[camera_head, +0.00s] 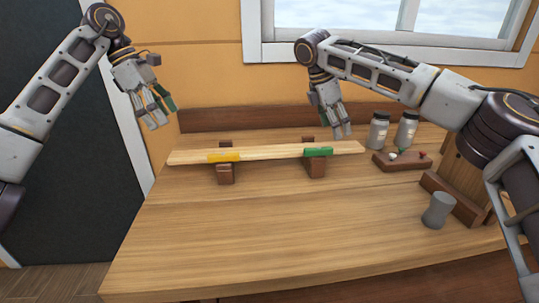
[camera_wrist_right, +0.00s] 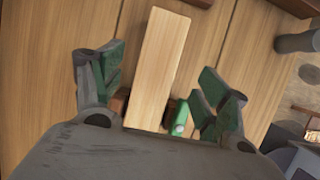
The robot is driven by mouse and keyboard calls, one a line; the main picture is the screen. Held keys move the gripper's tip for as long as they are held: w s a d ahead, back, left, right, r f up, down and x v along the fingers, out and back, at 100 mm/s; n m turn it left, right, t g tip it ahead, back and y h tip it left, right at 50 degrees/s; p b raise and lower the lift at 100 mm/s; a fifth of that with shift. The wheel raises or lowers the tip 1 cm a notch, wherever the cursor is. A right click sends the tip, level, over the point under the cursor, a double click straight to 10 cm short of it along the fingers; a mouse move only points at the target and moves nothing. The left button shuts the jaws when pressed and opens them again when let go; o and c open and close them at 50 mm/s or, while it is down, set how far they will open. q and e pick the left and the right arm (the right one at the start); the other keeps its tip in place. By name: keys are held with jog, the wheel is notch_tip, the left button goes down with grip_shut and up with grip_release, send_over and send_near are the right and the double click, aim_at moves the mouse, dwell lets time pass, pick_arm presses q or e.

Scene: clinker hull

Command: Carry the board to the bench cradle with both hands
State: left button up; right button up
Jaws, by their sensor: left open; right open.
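The board (camera_head: 272,152) is a long, pale plank lying level across the bench cradle, two dark brown supports (camera_head: 225,175) set apart on the bench. A yellow piece (camera_head: 224,156) marks the left support and a green piece (camera_head: 318,152) the right one. My left gripper (camera_head: 158,109) is open and empty, up and left of the board's left end. My right gripper (camera_head: 336,122) is open above the board's right part. In the right wrist view, the board (camera_wrist_right: 162,65) runs between its spread green-padded fingers; I cannot tell whether they touch it.
The wooden bench (camera_head: 250,235) is clear in front of the board. To the right are two grey jars (camera_head: 378,132), a small tray (camera_head: 400,163) with little items, a grey cup (camera_head: 438,211) and a wooden stand (camera_head: 465,178). A raised back strip (camera_head: 225,117) edges the bench.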

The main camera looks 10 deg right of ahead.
jog(key=v, duration=0.6)
dwell(0.7)
